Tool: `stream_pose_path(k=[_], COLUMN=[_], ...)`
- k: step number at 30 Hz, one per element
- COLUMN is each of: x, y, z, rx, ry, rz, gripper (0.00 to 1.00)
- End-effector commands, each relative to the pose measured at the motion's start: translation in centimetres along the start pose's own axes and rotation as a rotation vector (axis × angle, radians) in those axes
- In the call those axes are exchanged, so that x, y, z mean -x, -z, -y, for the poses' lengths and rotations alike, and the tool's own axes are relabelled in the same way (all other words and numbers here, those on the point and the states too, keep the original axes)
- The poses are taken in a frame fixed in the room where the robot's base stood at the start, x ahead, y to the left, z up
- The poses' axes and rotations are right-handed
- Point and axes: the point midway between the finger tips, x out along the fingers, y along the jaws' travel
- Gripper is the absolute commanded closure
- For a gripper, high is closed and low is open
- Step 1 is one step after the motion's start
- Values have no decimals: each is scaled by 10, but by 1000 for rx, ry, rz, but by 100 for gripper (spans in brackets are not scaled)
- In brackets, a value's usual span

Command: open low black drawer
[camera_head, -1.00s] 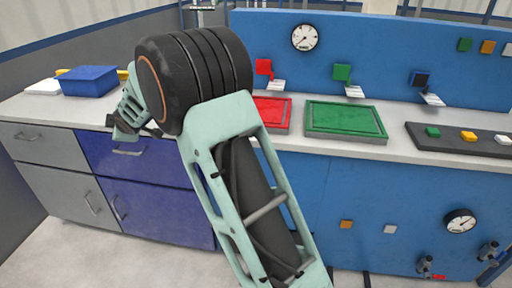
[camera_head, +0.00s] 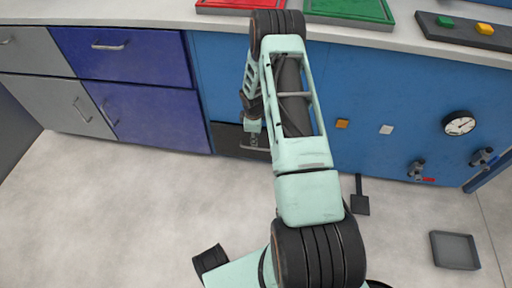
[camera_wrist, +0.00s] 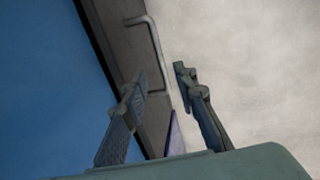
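The low black drawer (camera_head: 228,139) is set near the floor below the blue counter front, partly hidden by my arm in the head view. Its metal bar handle (camera_head: 256,148) shows just below my gripper (camera_head: 251,124). In the wrist view the dark drawer front (camera_wrist: 105,25) runs down beside a blue panel, with the handle (camera_wrist: 156,42) standing out from it. My gripper (camera_wrist: 160,78) is open there, its two fingers apart with nothing held. The handle's lower end appears between or just beyond the fingertips; contact cannot be told.
Blue drawers (camera_head: 125,55) and grey fronts (camera_head: 35,50) are to the left. A grey tray (camera_head: 455,250) and a dark pedal-like piece (camera_head: 360,204) lie on the floor at right. Valves (camera_head: 417,168) stick out from the blue front. The floor at left is clear.

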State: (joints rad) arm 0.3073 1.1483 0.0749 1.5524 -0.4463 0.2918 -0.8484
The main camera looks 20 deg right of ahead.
Motion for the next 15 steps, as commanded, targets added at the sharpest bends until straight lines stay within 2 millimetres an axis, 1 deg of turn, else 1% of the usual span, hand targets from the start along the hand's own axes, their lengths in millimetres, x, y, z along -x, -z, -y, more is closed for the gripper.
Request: stream_pose_path(k=[1,6,10,15], x=[-15,-49,-69,-83], y=[0,0,0,1], z=[2,1,1,0], rx=[0,1,1,1], ry=[1,0,-1,-1], rz=[1,0,-1,-1], gripper=[73,73,73,73])
